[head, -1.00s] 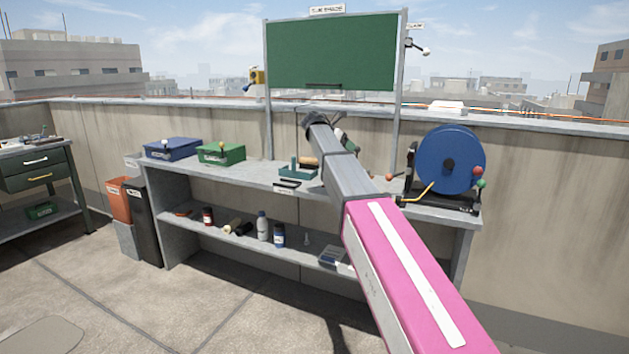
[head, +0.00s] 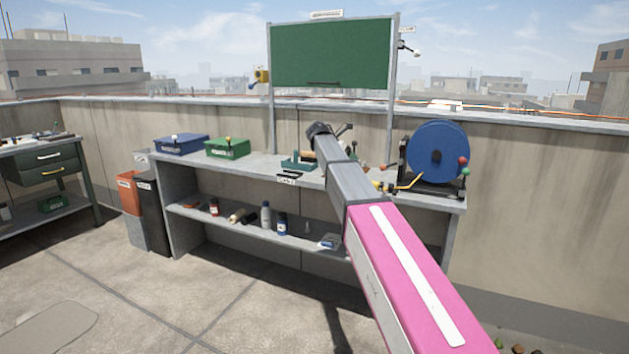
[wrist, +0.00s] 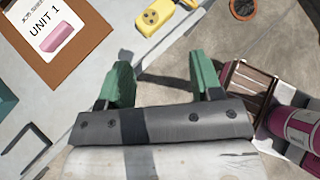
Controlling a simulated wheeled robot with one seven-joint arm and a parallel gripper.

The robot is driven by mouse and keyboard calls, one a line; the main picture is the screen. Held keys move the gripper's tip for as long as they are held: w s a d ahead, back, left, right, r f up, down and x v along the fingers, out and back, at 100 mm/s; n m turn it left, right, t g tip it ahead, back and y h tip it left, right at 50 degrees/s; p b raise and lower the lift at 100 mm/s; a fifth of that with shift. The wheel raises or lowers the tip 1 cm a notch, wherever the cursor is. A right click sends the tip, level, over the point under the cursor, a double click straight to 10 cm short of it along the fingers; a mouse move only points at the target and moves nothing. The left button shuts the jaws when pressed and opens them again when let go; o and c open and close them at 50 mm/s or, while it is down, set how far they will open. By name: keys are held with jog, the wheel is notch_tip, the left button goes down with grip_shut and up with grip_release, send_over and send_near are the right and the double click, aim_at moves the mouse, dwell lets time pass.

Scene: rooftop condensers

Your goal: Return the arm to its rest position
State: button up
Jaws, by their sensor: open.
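My arm (head: 345,180) reaches out over the workbench in the head view, its pink link nearest me and its grey links beyond. Its far end is in front of the bench's back area, and the jaws are not clearly seen there. In the wrist view my gripper (wrist: 157,82) has two green fingers set wide apart, with nothing between them. Below the fingers are a grey surface and the floor. The arm is still extended.
The workbench (head: 262,171) carries a blue box (head: 181,146), a green box (head: 227,150) and a blue cable reel (head: 437,152). A green board (head: 331,56) stands behind. A brown board with a UNIT 1 card (wrist: 50,30) shows in the wrist view. The floor (head: 230,300) before the bench is clear.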

jog(key=s+d+f+m+g+y, duration=0.1)
jog(key=s+d+f+m+y, duration=0.3)
jog(key=s+f, duration=0.6)
jog(key=s+d+f+m+g, duration=0.1)
jog(key=s+f+m, duration=0.45)
jog(key=f, duration=0.75)
jog(key=s+f+m+y, duration=0.2)
jog(key=s+f+m, duration=0.5)
jog(key=s, duration=0.4)
jog(key=s+f+m+g+y, duration=0.1)
jog(key=s+f+m+y, duration=0.2)
jog(key=s+f+m, duration=0.5)
jog(key=s+f, duration=0.1)
jog(key=s, duration=0.2)
jog(key=shift+s+d+f, duration=0.3)
jog(key=shift+s+d, duration=0.1)
